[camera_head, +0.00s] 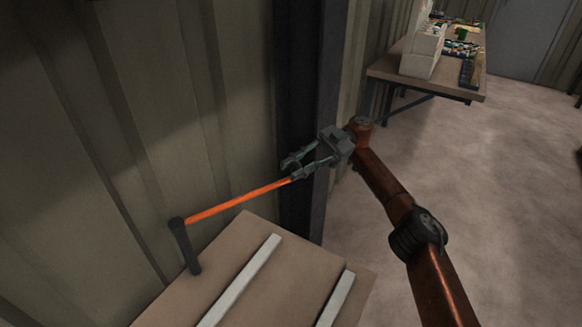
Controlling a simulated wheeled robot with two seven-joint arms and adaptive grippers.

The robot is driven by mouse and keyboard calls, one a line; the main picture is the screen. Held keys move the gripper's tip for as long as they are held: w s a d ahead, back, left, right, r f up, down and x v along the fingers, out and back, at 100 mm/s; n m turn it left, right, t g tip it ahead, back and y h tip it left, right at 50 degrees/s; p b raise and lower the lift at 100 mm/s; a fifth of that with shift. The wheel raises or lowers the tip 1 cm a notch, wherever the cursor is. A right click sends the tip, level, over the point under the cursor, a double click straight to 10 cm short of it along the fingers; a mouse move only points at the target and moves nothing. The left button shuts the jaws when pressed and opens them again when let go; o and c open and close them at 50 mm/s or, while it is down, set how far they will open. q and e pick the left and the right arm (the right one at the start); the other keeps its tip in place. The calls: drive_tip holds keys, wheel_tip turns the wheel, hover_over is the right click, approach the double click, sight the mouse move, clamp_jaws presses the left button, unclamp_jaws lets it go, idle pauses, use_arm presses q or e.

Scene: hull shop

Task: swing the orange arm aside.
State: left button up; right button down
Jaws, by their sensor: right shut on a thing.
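The orange arm (238,200) is a thin straight bar. It runs from the top of a short dark post (185,247) at the left, up and to the right to my right gripper (297,169). My right gripper is shut on the bar's far end, which its fingers partly hide. The post stands on a brown board-like top (218,262), and the bar is above this top. My left gripper is not in view.
Two pale strips (240,280) lie across the brown top. A corrugated wall (130,130) and a dark upright column (300,120) stand close behind the bar. A workbench (425,82) with boxes and small items is at the back right. The floor at right is open.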

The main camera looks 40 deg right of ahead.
drive_tip(key=shift+d, duration=0.15)
drive_tip(key=c, duration=1.9)
unclamp_jaws()
drive_tip(key=shift+c, duration=0.2)
drive_tip(key=shift+o, duration=1.1)
drive_tip(key=shift+w+a, duration=0.1)
drive_tip(key=shift+a, duration=0.1)
wheel_tip(320, 180, up, 10)
drive_tip(key=shift+f, duration=0.1)
